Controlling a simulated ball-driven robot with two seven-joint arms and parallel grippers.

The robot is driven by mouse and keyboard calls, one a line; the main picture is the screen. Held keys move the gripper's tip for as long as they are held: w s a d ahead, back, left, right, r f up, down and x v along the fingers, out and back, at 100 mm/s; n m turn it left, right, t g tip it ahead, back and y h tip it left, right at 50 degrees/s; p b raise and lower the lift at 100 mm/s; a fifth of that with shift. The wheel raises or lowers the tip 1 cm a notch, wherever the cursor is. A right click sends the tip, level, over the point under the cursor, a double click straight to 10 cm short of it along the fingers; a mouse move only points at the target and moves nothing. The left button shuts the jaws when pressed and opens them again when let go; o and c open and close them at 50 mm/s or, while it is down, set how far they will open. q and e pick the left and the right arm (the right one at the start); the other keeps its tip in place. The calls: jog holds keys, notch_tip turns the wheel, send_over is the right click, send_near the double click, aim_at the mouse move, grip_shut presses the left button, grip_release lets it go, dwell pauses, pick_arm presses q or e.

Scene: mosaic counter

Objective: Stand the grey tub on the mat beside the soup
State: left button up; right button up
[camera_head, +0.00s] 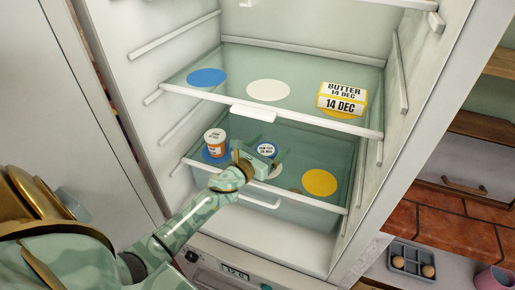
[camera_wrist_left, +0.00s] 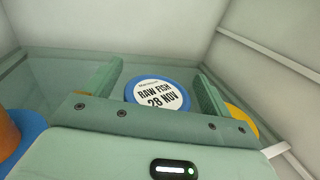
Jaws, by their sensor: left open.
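A round tub with a blue-rimmed white lid (camera_head: 266,149) reading "RAW FISH 28 NOV" is on the lower fridge shelf. Its lid also shows in the left wrist view (camera_wrist_left: 157,93). The colour of its sides is hidden, so I cannot tell whether it is the grey tub. My left gripper (camera_head: 260,157) is open, its fingers on either side of the lid in the wrist view, not visibly closed on it. An orange-and-white jar (camera_head: 215,142), its label unreadable, stands left of it on a blue mat (camera_head: 206,156). A yellow mat (camera_head: 319,182) lies bare at the right.
The upper shelf has a blue mat (camera_head: 207,77) and a white mat (camera_head: 268,90), both bare. A butter pack (camera_head: 342,99) sits on its yellow mat. The shelf's front edge is above my left gripper. An egg tray (camera_head: 410,259) and pink cup (camera_head: 493,279) are outside, lower right.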

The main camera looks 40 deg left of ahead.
pick_arm(q)
jog(key=s, duration=1.1)
jog(key=shift+s+a+b, duration=0.2)
jog(key=shift+a+b, duration=0.05)
jog(key=shift+b, duration=0.1)
